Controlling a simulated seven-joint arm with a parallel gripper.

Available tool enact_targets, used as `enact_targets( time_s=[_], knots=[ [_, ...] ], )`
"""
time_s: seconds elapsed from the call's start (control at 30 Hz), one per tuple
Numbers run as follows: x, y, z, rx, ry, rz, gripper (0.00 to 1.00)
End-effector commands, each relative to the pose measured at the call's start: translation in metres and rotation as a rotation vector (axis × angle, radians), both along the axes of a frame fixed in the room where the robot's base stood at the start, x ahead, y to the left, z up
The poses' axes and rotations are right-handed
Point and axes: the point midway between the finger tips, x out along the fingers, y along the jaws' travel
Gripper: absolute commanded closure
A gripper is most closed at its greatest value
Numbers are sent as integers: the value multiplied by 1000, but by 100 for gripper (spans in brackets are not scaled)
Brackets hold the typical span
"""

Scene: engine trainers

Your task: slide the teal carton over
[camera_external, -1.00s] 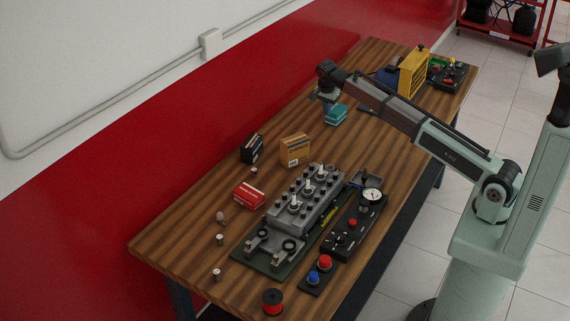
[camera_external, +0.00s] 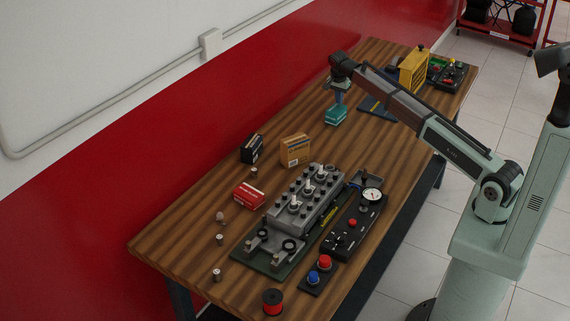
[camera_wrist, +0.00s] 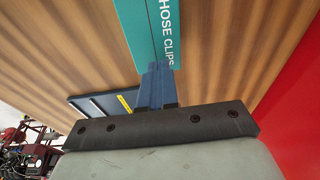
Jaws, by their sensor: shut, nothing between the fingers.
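The teal carton (camera_external: 336,115) lies flat on the wooden table, toward its far end. In the wrist view the teal carton (camera_wrist: 143,25) shows white "HOSE CLIPS" lettering and a dark seam along its top. My gripper (camera_external: 339,100) points down right at the carton's far side in the external view. In the wrist view the blue fingers of my gripper (camera_wrist: 156,70) are closed together, with their tips at the carton's near edge. I cannot tell whether they touch it. Nothing is held between them.
A dark blue flat item (camera_external: 374,107) lies right of the carton, with a yellow box (camera_external: 413,70) beyond it. A tan box (camera_external: 295,149), a black box (camera_external: 251,148) and an engine block (camera_external: 304,202) stand nearer. Bare wood separates these from the carton.

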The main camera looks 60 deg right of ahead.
Motion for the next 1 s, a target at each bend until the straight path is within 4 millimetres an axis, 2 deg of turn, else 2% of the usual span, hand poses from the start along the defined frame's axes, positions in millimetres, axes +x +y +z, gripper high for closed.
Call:
enact_targets(
  time_s=[0.03, 0.2, 0.63, 0.77, 1.0],
  knots=[
    [-1, 2, -7, 1, 2, 2, 100],
    [0, 2, -14, 1, 1, 2, 100],
    [-2, 7, -20, 4, 6, 2, 100],
    [-3, 30, -20, 8, 8, 4, 100],
    [-4, 90, -20, 8, 10, 7, 100]
  ],
)
